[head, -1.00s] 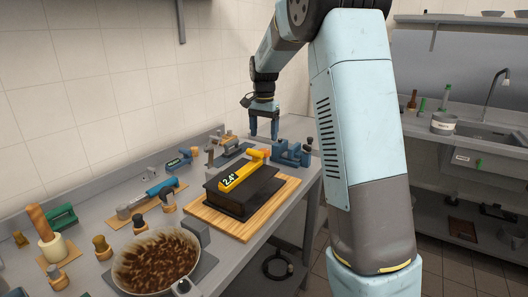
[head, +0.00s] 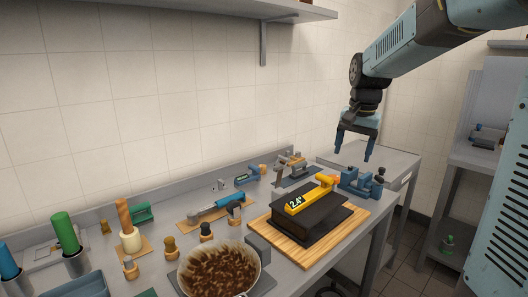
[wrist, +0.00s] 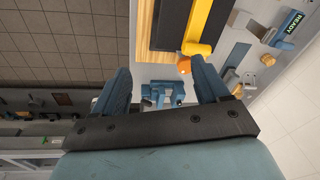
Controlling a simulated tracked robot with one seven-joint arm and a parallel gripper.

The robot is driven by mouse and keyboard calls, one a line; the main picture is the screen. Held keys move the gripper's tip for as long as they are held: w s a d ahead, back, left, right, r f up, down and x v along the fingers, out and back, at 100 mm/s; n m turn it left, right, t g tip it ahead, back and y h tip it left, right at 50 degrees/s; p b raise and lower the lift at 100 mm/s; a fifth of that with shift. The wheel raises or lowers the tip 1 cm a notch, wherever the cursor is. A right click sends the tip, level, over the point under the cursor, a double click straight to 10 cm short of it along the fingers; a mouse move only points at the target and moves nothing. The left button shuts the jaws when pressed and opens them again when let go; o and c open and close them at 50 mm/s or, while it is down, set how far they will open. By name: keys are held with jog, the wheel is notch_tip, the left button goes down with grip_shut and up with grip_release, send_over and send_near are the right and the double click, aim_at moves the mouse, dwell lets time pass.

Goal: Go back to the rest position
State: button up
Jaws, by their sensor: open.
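My gripper (head: 355,150) is open and empty. It hangs fingers-down above the far right end of the metal counter, above and clear of a blue vise-like tool (head: 358,182). In the wrist view my two fingers (wrist: 160,85) are spread apart, and the blue tool (wrist: 165,97) shows between them, further off. Part of my arm crosses the upper right of the head view.
A wooden board (head: 262,226) on the counter bears a black block (head: 308,219) with a yellow tool (head: 312,196) on top. A pan (head: 218,270) of brown pieces stands in front. Several handled tools line the wall. A shelf (head: 220,14) hangs above.

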jog(key=s+f+n+t, duration=0.1)
jog(key=s+n+t, duration=0.2)
jog(key=s, duration=2.2)
jog(key=a+n, duration=0.1)
jog(key=n, duration=0.2)
jog(key=shift+f+t, duration=0.3)
jog(key=shift+w, duration=0.1)
dwell(0.6)
